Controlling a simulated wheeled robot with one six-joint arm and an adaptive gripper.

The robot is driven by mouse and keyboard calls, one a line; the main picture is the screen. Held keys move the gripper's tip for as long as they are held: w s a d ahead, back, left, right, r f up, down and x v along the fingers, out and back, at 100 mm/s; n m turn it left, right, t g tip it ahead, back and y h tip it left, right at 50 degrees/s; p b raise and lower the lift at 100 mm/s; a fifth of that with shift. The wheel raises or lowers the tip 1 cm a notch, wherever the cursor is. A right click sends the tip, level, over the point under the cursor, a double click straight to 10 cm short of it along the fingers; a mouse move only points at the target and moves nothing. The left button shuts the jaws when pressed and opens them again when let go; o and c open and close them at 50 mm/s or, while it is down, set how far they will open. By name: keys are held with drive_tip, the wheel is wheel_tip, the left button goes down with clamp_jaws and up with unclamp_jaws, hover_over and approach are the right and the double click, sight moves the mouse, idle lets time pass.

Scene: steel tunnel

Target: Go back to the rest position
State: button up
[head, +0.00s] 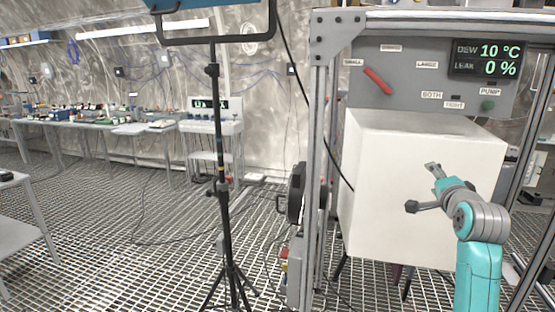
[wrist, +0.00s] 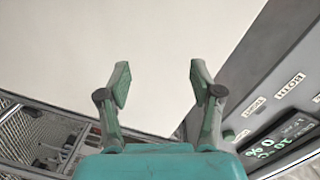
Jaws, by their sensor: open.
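My gripper (head: 421,187) is at the right of the head view, in front of a large white box (head: 385,150). Its two fingers are spread apart with nothing between them. In the wrist view my gripper (wrist: 160,80) also shows open and empty, with the white box surface (wrist: 110,35) filling the view beyond the fingertips. I cannot tell how far the fingertips are from that surface.
A grey panel (head: 408,78) above the box carries a red lever (head: 377,81), labels and a display (head: 487,59). A metal frame post (head: 318,150) and black tripod (head: 222,190) stand left. Workbenches (head: 85,124) line the far wall. Open grid floor (head: 130,225) lies left.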

drive_tip(key=s+a+f+n, duration=0.1)
drive_tip(key=s+a+f, duration=0.3)
drive_tip(key=f, duration=0.5)
drive_tip(key=s+a+f+n+y, duration=0.1)
drive_tip(key=s+a+f+n, duration=0.15)
drive_tip(key=s+f, duration=0.55)
drive_tip(key=s+a+f+n, duration=0.15)
drive_tip(key=a+f, duration=0.25)
drive_tip(key=f, duration=0.7)
drive_tip(key=s+a+f+n, duration=0.1)
drive_tip(key=s+a+f, duration=0.1)
drive_tip(key=s+f, duration=0.35)
drive_tip(key=s+a+f+n+g, duration=0.1)
drive_tip(key=s+a+f, duration=0.1)
drive_tip(key=s, duration=0.6)
drive_tip(key=s+a+f+n, duration=0.2)
drive_tip(key=s+a+f, duration=0.15)
drive_tip(key=s, duration=0.25)
drive_tip(key=s+a+r+n+y, duration=0.1)
drive_tip(key=s+n, duration=0.1)
drive_tip(key=s, duration=0.8)
drive_tip(key=s+a+r+n, duration=0.2)
drive_tip(key=s, duration=0.8)
drive_tip(key=s+a+r+n+y, duration=0.1)
drive_tip(key=s+r+n, duration=0.1)
drive_tip(key=s, duration=0.8)
drive_tip(key=shift+a+n+g+y, duration=0.25)
drive_tip(key=shift+n+g+y, duration=0.05)
drive_tip(key=shift+n+g, duration=0.1)
